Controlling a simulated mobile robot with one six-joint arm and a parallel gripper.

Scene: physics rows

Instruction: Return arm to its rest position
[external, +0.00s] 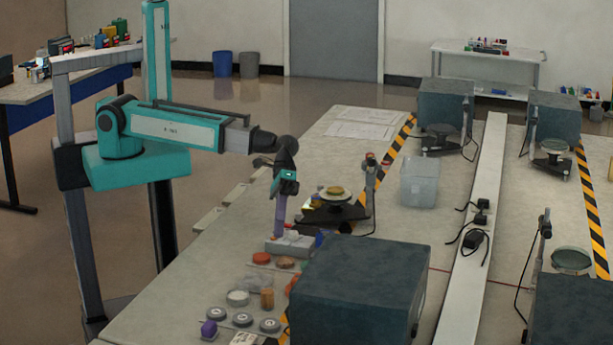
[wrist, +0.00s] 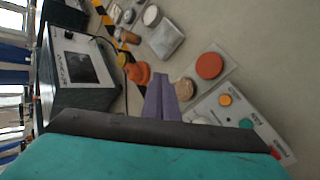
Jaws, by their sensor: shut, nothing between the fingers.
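My arm reaches from its column at the left out over the near end of the workbench (external: 235,200). My gripper (external: 280,233) points down, its purple fingers close above or beside a light grey panel (external: 296,246); I cannot tell if they touch it. In the wrist view my gripper (wrist: 161,80) has its two purple fingers together with nothing between them. The panel, with orange and green buttons (wrist: 222,117), lies to the right of the fingers there.
A big dark box (external: 355,290) stands right of the gripper. Behind the gripper is a black stand with a round dish (external: 335,198). An orange-red disc (external: 262,258), a brown disc (external: 286,263) and several small round items lie in front. A clear bin (external: 420,181) stands farther back.

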